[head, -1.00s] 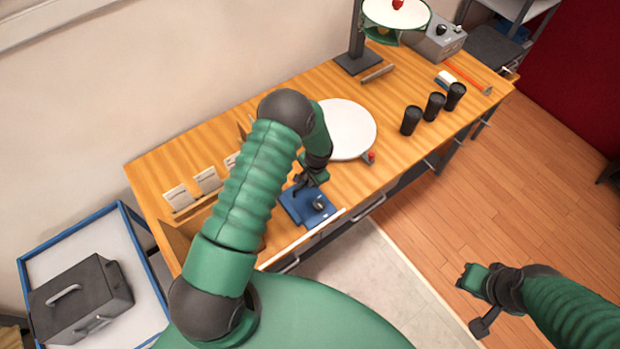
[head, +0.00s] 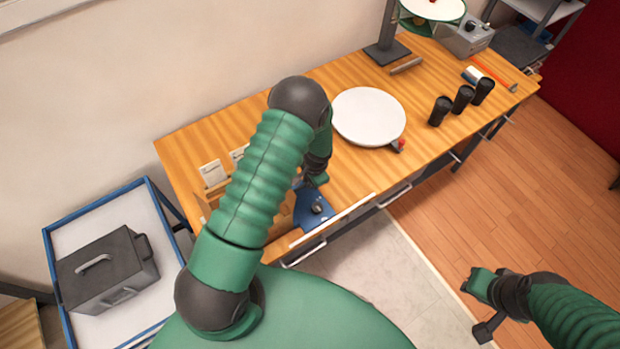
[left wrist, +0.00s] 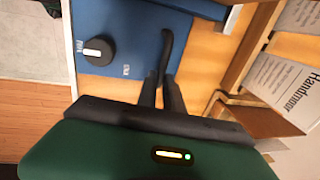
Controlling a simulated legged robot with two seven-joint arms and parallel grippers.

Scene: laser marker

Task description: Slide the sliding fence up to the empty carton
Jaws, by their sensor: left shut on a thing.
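The sliding fence appears to be the blue plate (head: 314,216) with a black knob, at the table's front edge. It shows large in the left wrist view (left wrist: 120,25), with its knob and a dark curved handle (left wrist: 166,50). My left gripper (left wrist: 162,85) is shut on that handle. In the head view my left gripper (head: 316,180) is over the plate, its fingertips mostly hidden. A brown piece, possibly the empty carton (left wrist: 262,118), lies beyond the plate; my arm hides much of it in the head view. My right gripper (head: 480,305) is over the floor, its opening unclear.
White cards (left wrist: 285,85) stand in a wooden holder at the table's left. A white round disc (head: 368,116) and several black cups are to the right. A dark grey case (head: 108,270) sits on a blue-rimmed cart at far left.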

